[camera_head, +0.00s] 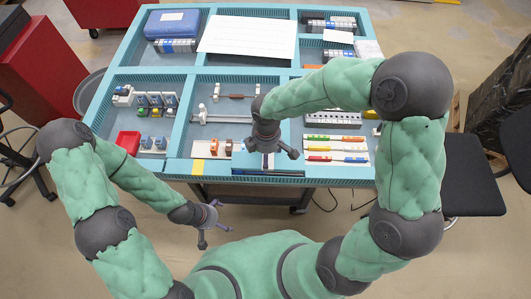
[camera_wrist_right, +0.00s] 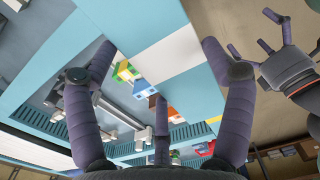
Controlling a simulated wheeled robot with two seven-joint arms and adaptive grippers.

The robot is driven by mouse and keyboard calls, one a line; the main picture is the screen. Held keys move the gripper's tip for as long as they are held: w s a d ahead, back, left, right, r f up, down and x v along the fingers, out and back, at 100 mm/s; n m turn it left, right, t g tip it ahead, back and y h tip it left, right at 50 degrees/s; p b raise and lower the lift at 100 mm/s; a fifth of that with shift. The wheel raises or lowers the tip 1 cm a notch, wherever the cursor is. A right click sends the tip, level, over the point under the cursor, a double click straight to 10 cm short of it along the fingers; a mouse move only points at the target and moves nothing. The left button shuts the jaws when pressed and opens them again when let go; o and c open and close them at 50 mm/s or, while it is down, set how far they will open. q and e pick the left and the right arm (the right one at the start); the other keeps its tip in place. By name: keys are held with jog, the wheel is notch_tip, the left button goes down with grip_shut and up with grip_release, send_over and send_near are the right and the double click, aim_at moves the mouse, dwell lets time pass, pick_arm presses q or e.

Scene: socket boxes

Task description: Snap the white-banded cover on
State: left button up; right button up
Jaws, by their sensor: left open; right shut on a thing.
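My right gripper (camera_head: 272,148) hangs over the front edge of the middle front compartment. Small white pieces with coloured parts (camera_head: 157,102) stand in the left front compartment. Orange-brown pieces (camera_head: 228,147) lie left of my right gripper.
The teal table (camera_head: 194,79) is split into compartments. A white sheet (camera_head: 248,36) and blue case (camera_head: 172,24) lie at the back. A red box (camera_head: 128,142) is at front left; coloured strips (camera_head: 335,149) lie at front right. A black stool (camera_head: 472,182) stands right.

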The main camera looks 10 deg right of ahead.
notch_tip(320, 180, down, 4)
jog(key=b, duration=0.3)
jog(key=shift+f, duration=0.15)
jog(key=shift+f+b, duration=0.2)
jog(key=shift+b, duration=0.1)
jog(key=shift+f+b, duration=0.4)
jog(key=shift+f, duration=0.4)
dwell(0.8)
jog(key=shift+s+f, duration=0.15)
dwell(0.4)
jog(key=o, duration=1.2)
notch_tip(320, 180, up, 8)
jog(key=p, duration=0.6)
jog(key=shift+f, duration=0.1)
